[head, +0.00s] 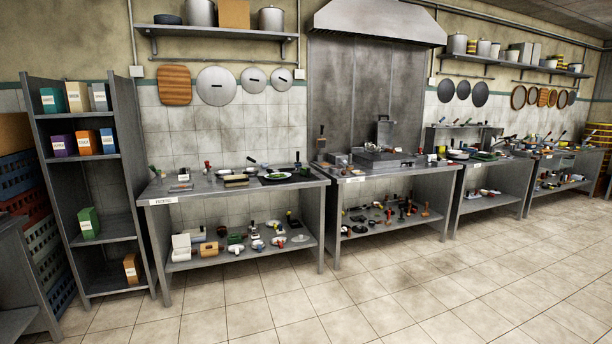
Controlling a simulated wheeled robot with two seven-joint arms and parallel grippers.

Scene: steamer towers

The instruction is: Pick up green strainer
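No gripper shows in the head view. I cannot single out the green strainer for certain at this distance. A green round item (280,177) lies on a dark mat on top of the nearest steel table, towards its right end. A small dark green item (235,239) sits on that table's lower shelf. Another green item (484,156) lies on a table farther right. All are too small to make out their shape.
The nearest steel table (163,200) and a second table (350,176) carry many small utensils on top and below. A shelf rack (110,187) with boxes stands at the left, beside stacked crates (40,240). The tiled floor (400,290) in front is clear.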

